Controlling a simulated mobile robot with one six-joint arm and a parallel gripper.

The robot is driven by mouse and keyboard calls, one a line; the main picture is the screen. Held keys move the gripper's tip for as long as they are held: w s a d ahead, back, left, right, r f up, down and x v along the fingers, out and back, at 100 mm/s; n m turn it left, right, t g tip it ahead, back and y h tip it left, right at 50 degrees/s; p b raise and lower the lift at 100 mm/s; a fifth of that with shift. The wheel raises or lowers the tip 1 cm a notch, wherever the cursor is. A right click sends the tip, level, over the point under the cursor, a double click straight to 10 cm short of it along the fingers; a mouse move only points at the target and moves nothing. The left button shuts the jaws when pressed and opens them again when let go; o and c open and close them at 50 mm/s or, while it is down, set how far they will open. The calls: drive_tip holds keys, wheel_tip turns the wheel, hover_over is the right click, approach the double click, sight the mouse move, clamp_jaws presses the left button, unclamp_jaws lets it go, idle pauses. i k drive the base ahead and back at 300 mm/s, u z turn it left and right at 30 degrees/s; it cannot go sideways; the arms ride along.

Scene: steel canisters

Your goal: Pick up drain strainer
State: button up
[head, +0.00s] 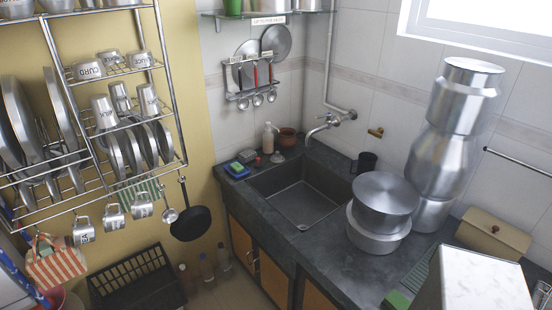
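A small pale, roundish thing (303,227) shows at the near edge of the dark sink (292,196). It may be the drain strainer, but it is too small to tell. The sink is set into a dark stone counter (290,262), and its basin looks empty otherwise. A wall tap (322,128) reaches out over the back of the sink. My gripper is not in view.
Stacked steel pots (383,208) and tall steel canisters (445,150) stand right of the sink. A dark mug (365,162), soap bottle (268,138) and brown pot (286,137) stand around it. A steel dish rack (75,110) fills the left wall.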

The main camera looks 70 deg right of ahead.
sight(277, 158)
drive_tip(key=z, duration=0.3)
drive_tip(key=i, duration=1.15)
drive_tip(key=u, duration=0.3)
